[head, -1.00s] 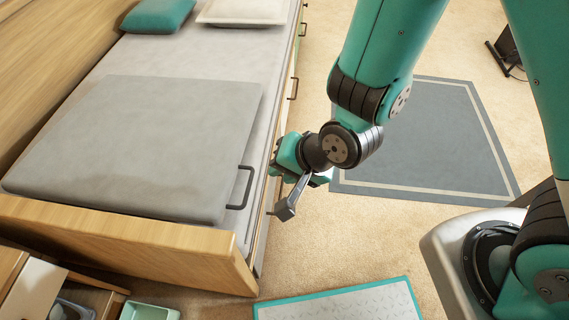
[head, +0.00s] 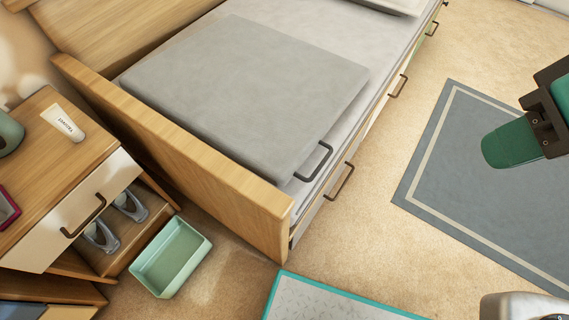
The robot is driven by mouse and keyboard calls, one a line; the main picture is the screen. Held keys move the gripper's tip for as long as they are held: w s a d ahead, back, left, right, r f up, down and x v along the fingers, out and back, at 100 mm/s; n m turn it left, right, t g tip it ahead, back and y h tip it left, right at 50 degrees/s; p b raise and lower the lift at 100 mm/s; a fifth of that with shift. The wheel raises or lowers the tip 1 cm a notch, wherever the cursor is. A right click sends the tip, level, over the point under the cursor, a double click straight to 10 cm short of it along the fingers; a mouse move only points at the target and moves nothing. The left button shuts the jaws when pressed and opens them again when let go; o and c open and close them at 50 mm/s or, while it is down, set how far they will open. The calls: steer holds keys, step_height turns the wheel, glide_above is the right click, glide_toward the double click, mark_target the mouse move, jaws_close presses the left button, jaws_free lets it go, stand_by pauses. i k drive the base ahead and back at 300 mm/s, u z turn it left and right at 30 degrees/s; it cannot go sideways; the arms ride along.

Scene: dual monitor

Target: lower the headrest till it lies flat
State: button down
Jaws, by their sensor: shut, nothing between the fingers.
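The headrest (head: 245,88) is a grey padded panel at the near end of the bed, beside the wooden end board. A dark bar handle (head: 316,163) sticks out from its right edge near the front corner. The panel looks flat or nearly flat on the grey mattress (head: 352,105); from this angle I cannot tell whether a small gap is left under it.
The wooden end board (head: 190,150) and drawers with dark handles (head: 341,182) bound the bed. A bedside cabinet (head: 60,170) and green bin (head: 171,257) stand at the left. A grey rug (head: 455,190) and a teal-edged mat (head: 325,300) lie on the floor.

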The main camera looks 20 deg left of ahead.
mark_target(264, 97)
steer(key=z, duration=1.05)
steer(key=k, duration=0.85)
steer(key=u, duration=1.25)
steer(key=i, duration=0.5)
steer(key=u, duration=0.05)
